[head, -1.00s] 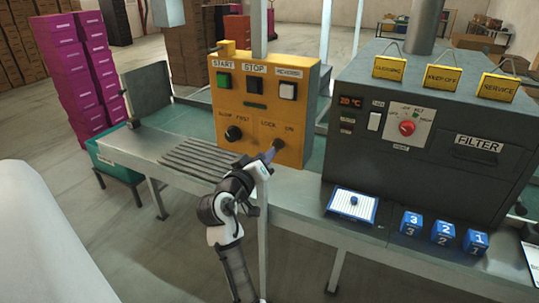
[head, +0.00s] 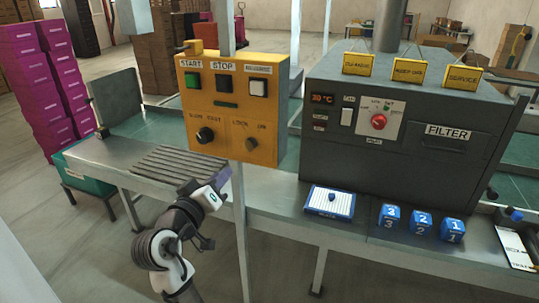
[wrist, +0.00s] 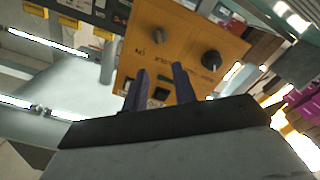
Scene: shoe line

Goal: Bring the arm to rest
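My gripper (head: 220,202) is in front of the yellow control box (head: 272,105), below and left of its lower edge, apart from it in the head view. My arm is bent low before the bench. In the wrist view the two dark fingers (wrist: 161,88) stand apart with nothing between them. Beyond them is the upside-down box face, with a lock knob (wrist: 160,36) and a black speed knob (wrist: 211,60). In the head view the lock knob (head: 251,144) is uncovered.
A metal bench (head: 275,190) runs across the front, with a grey post (head: 238,235) close by my gripper. A dark filter machine (head: 400,125), a white pad (head: 330,202) and blue numbered blocks (head: 421,224) are to the right. The floor at front is clear.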

